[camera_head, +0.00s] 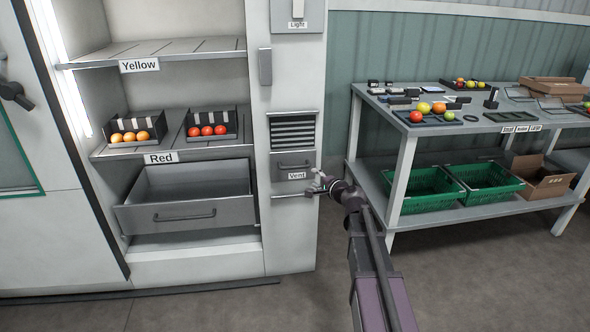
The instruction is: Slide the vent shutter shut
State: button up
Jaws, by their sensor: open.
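The vent (293,131) is a louvred opening in the white cabinet's right-hand panel, and its dark horizontal slats are in plain view. The grey shutter plate (283,161) with a bar handle sits directly below the slats, leaving them uncovered. A "Vent" label (296,176) is at the lower part of the plate. My gripper (316,184) is open and empty, just right of the label and close in front of the panel's right edge. I cannot tell whether it touches the panel.
An open drawer (187,215) juts out of the cabinet, left of the vent. Bare floor lies between cabinet and table.

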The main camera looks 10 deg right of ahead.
aim_at(296, 168)
jog(key=shift+w, duration=0.1)
jog(key=b+x, duration=0.2)
jog(key=x, duration=1.1)
jog(key=shift+w+a+f, duration=0.15)
jog(key=shift+w+a, duration=0.05)
jog(key=shift+w, duration=0.05)
grip_shut()
